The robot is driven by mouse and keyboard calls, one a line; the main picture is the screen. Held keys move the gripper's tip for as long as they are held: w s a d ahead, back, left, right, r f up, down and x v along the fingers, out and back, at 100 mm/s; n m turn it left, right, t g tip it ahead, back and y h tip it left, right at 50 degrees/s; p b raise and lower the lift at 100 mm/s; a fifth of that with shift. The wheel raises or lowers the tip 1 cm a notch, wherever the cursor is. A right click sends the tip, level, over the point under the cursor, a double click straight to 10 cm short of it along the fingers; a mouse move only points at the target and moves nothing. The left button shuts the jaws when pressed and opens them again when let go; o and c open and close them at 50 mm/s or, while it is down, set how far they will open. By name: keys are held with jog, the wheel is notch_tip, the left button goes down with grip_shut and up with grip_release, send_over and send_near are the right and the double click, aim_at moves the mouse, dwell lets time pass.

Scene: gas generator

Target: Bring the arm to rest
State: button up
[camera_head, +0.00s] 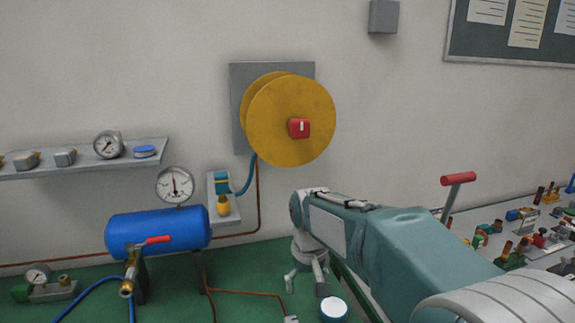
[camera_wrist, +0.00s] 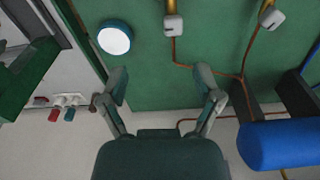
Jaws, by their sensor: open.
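My gripper (camera_head: 306,284) hangs at the end of my teal arm in the head view, fingers pointing down above the green surface. In the wrist view my gripper (camera_wrist: 160,82) shows its two fingers spread wide apart, with nothing between them. The arm reaches in from the lower right and is bent at the elbow. A round white-topped item with a blue rim (camera_head: 333,309) lies on the green surface near the gripper, apart from it. That item also shows in the wrist view (camera_wrist: 114,39), beyond the left finger.
A blue tank (camera_head: 158,230) with a red-handled valve stands left of the gripper. A yellow reel (camera_head: 290,121) is on the wall behind. A shelf (camera_head: 85,160) holds small parts at left. A cluttered bench (camera_head: 520,235) is at right. Thin copper pipes cross the green surface (camera_head: 255,268).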

jog(key=s+d+r+m+t, duration=0.1)
jog(key=s+d, duration=0.4)
jog(key=s, duration=0.6)
jog(key=s+d+r+m+t, duration=0.1)
jog(key=s+d+r+t, duration=0.1)
jog(key=s+d, duration=0.4)
jog(key=shift+s+d+m+t, duration=0.25)
jog(key=shift+s+t, duration=0.65)
jog(key=shift+s, duration=1.8)
jog(key=shift+r, duration=0.1)
